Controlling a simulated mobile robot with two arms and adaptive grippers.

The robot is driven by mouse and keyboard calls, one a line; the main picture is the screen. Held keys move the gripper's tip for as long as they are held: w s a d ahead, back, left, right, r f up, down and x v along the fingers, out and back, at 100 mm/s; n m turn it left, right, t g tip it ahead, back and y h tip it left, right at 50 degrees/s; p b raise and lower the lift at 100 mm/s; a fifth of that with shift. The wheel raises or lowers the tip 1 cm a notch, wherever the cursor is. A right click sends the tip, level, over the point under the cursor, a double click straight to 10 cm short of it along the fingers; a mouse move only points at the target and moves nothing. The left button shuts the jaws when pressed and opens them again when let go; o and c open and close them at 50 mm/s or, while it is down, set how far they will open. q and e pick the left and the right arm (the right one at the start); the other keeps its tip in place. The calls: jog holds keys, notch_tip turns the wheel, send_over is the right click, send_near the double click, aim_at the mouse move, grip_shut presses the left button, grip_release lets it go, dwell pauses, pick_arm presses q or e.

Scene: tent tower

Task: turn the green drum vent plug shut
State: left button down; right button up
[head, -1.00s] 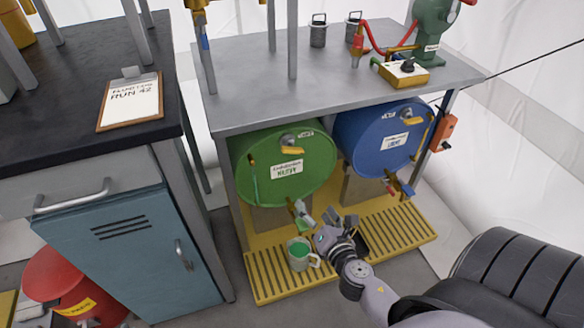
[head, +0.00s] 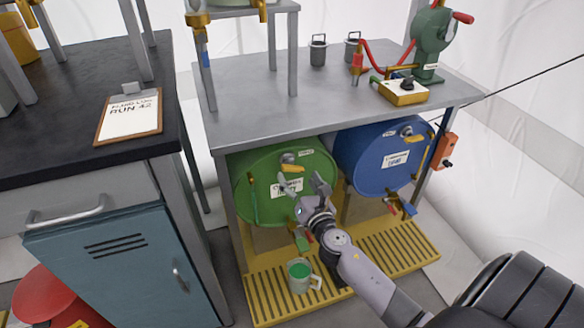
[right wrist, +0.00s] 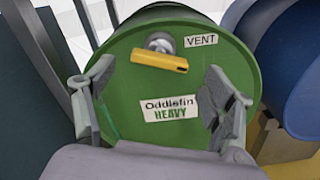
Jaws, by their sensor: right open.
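The green drum (head: 262,190) lies on its side under the grey bench, and its round end faces me. Its vent plug, with a yellow handle (head: 291,168), sits near the top of that end beside a VENT label. In the right wrist view the yellow handle (right wrist: 159,61) points right and slightly down from its round metal boss (right wrist: 160,42). My right gripper (head: 302,187) is open and empty in front of the drum face, below the vent plug. Its fingers stand either side of the "Oddlefin HEAVY" label (right wrist: 168,107) in the wrist view. My left gripper is not in view.
A blue drum (head: 375,155) with its own yellow vent handle is to the right. The bench top (head: 245,125) overhangs the drums. A blue cabinet (head: 120,260) is on the left.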

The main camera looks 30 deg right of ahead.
aim_at(292, 166)
jog(key=x, duration=0.4)
jog(key=shift+w, duration=0.1)
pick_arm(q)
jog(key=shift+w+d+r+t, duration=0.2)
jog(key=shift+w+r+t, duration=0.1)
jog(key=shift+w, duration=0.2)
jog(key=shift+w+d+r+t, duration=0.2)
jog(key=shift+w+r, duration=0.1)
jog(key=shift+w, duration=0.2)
pick_arm(e)
jog(key=shift+w+d, duration=0.15)
jog(key=shift+w, duration=0.4)
jog(key=shift+c, duration=0.3)
jog(key=c, duration=1.1)
